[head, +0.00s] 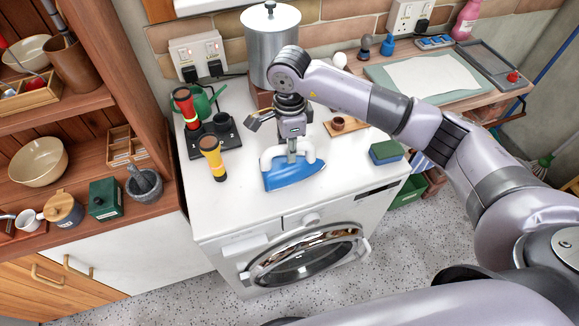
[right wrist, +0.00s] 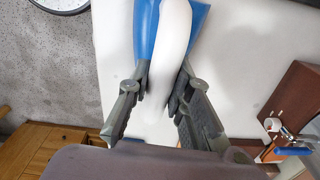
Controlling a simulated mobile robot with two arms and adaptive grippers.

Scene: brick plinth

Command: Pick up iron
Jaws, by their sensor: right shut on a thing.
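A blue iron with a white handle (head: 292,174) is on the white top of the washing machine (head: 230,213), near its front edge. In the head view I cannot tell whether its base touches the top. My right gripper (head: 291,155) comes down from above and is shut on the white handle. In the right wrist view the fingers (right wrist: 160,95) lie on both sides of the white handle (right wrist: 170,50), with the blue body (right wrist: 145,25) beyond. My left gripper is not in view.
A yellow flashlight (head: 213,158) stands left of the iron. A black charging tray (head: 226,140) is behind it. A sponge (head: 386,152) lies to the right, and a large metal pot (head: 262,45) stands behind. The front left of the top is clear.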

